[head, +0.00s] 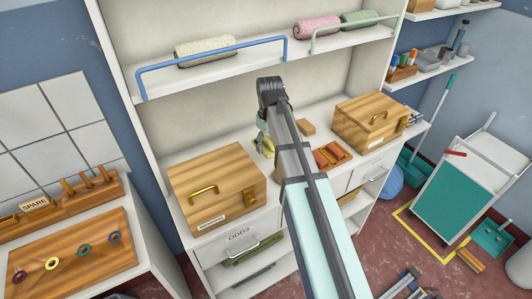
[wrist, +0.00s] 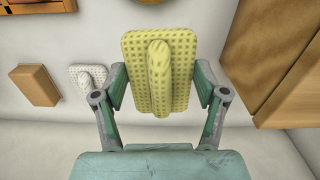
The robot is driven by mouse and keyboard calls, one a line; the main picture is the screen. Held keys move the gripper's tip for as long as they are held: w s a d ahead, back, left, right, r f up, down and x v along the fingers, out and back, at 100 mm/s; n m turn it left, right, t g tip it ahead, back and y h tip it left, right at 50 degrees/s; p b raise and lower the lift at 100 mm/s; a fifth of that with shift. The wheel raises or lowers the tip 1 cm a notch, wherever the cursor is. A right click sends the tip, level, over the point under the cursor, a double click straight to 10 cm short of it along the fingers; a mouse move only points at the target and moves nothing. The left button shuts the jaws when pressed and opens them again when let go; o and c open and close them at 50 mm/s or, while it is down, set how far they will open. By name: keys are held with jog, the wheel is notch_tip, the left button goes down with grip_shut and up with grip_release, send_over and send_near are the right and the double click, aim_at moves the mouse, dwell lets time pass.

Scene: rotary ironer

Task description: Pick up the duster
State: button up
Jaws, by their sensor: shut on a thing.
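The duster (wrist: 160,75) is a yellow, dimpled rounded pad with a raised ridge along its middle. In the wrist view it sits between the two green-and-grey fingers of my gripper (wrist: 160,88), which press on its left and right sides. In the head view only a small yellow part of the duster (head: 266,146) shows beside my arm, between the two wooden boxes. My arm hides most of my gripper there. I cannot tell whether the duster is clear of the white counter.
A wooden box (head: 216,186) stands left on the counter, another wooden box (head: 370,120) right. A small wooden block (wrist: 36,85) and a white dimpled pad (wrist: 88,76) lie left of the duster. An orange-filled tray (head: 331,156) is nearby. A shelf with blue rail (head: 212,52) is above.

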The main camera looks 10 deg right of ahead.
jog(key=s+d+b, duration=0.1)
jog(key=s+d, duration=0.1)
jog(key=d, duration=0.3)
jog(key=s+d+b, duration=0.1)
jog(key=s+d, duration=0.1)
jog(key=d, duration=0.3)
jog(key=s+d+b, duration=0.2)
jog(key=d, duration=0.4)
jog(key=shift+s+d+f, duration=0.1)
jog(key=shift+s+f, duration=0.1)
jog(key=shift+s, duration=0.15)
jog(key=shift+s+d+r, duration=0.1)
jog(key=shift+s+d, duration=0.15)
jog(key=shift+d, duration=0.3)
